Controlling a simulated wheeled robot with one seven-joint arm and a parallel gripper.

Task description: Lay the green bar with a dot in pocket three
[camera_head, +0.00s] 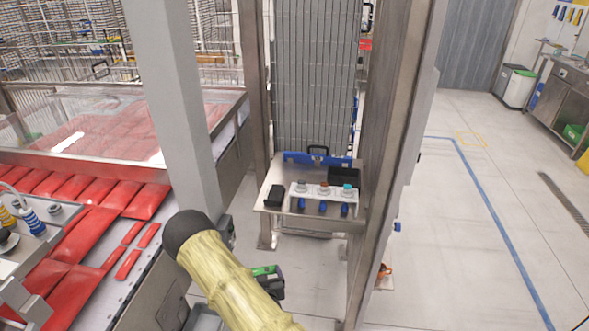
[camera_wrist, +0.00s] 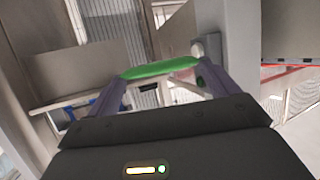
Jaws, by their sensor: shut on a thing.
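The green bar (camera_wrist: 160,69) is held crosswise between the two purple fingers of my gripper (camera_wrist: 162,78) in the wrist view. Its ends are at the fingertips, and no dot can be made out on it. In the head view the green bar (camera_head: 265,270) shows as a small patch beside my dark gripper (camera_head: 270,281), partly hidden by my yellowish arm. The bar is in the air, below and left of a metal shelf (camera_head: 278,196). I cannot make out a numbered pocket in either view.
A grey post (camera_head: 178,90) stands close by my arm. Red pouches (camera_head: 90,195) lie at left.

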